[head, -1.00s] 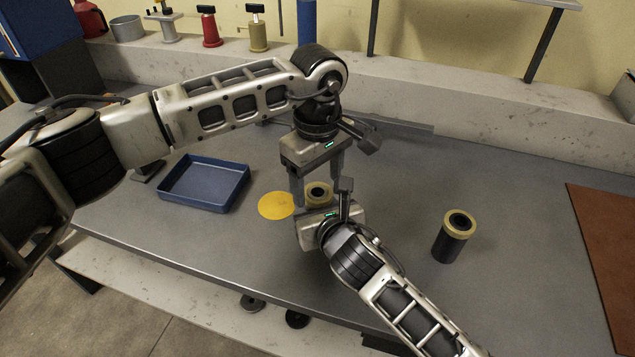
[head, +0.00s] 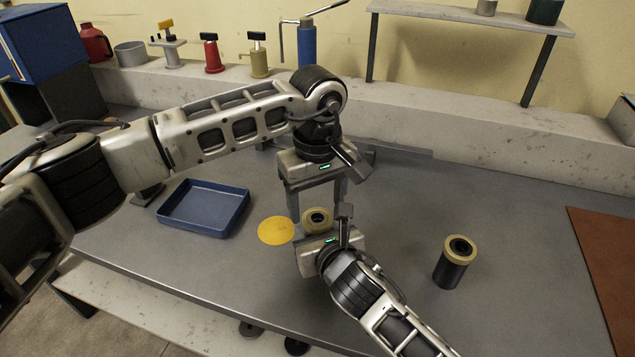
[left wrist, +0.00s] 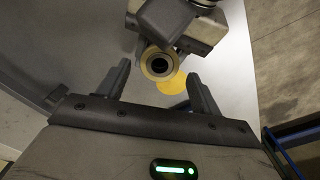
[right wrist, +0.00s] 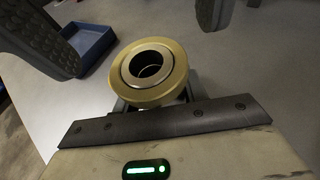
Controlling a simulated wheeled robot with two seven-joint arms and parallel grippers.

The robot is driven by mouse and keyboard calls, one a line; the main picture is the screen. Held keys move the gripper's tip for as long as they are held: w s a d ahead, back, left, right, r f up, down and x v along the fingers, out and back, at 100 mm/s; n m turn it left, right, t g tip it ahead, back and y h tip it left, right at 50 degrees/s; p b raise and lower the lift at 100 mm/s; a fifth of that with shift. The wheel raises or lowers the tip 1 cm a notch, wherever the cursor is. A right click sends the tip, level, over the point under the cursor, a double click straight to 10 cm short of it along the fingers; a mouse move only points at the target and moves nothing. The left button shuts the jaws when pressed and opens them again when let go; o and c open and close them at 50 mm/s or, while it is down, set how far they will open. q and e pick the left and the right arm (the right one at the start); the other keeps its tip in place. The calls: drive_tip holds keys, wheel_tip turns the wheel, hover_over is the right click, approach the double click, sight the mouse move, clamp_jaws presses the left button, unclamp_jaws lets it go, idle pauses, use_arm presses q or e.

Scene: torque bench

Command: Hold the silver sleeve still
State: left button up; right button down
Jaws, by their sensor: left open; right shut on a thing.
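The silver sleeve (head: 317,221) stands on the bench with a tan collar around its top. The right wrist view shows its tan collar (right wrist: 131,89) and open bore, with a silver ring inside the collar. My right gripper (head: 322,236) is shut on the sleeve from the near side, and the gripper hides most of the sleeve's body. My left gripper (head: 318,205) is open and points down above the sleeve. In the left wrist view, the sleeve's top (left wrist: 158,65) shows between and beyond the open left fingers, apart from them.
A yellow disc (head: 275,230) lies just left of the sleeve. A blue tray (head: 204,208) lies further left. A dark cylinder with a tan top (head: 454,265) stands to the right, near a brown mat (head: 605,262). Tools line the back ledge. Bench between sleeve and dark cylinder is clear.

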use_arm(q)
drive_tip(key=shift+f, duration=1.3)
drive_tip(key=c, duration=1)
drive_tip(key=n, duration=0.3)
drive_tip(key=o, duration=1.1)
